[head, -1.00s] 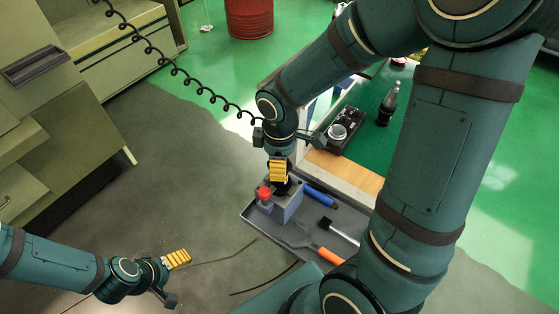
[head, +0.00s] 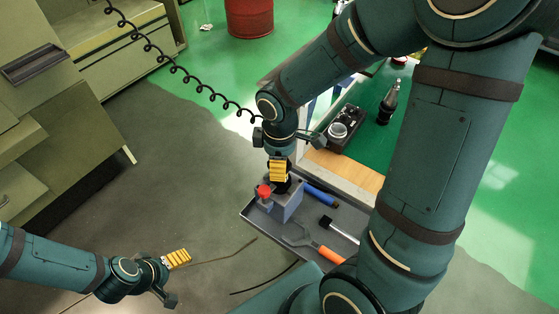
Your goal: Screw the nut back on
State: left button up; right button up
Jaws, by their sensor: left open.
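A grey block fixture (head: 289,204) stands in the tray at its left end. A red knob-like piece (head: 264,190) sits at its left side; I cannot tell whether this is the nut. My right gripper (head: 279,180) points down over the top of the block, with its yellow finger pads close to a dark piece there. The view does not show whether its fingers are closed on that piece. My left gripper (head: 180,258) is open and empty, low at the left, above the floor and well apart from the tray. No nut can be made out clearly.
The grey tray (head: 330,212) also holds a blue-handled tool (head: 320,195), a black-headed tool (head: 338,229) and an orange-handled spatula-like tool (head: 328,253). Behind it, a green-topped surface carries a black device (head: 345,128) and a dark pointed holder (head: 388,103). A coiled cable hangs at upper left.

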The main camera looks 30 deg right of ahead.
jog(key=shift+f+b, duration=0.4)
jog(key=shift+f, duration=0.05)
dwell(0.7)
jog(key=shift+f+m+b, duration=0.1)
jog(key=shift+m+b, duration=0.4)
jog(key=shift+m, duration=0.3)
jog(key=m+b, duration=0.1)
jog(key=m, duration=0.1)
jog(key=shift+m, duration=1.3)
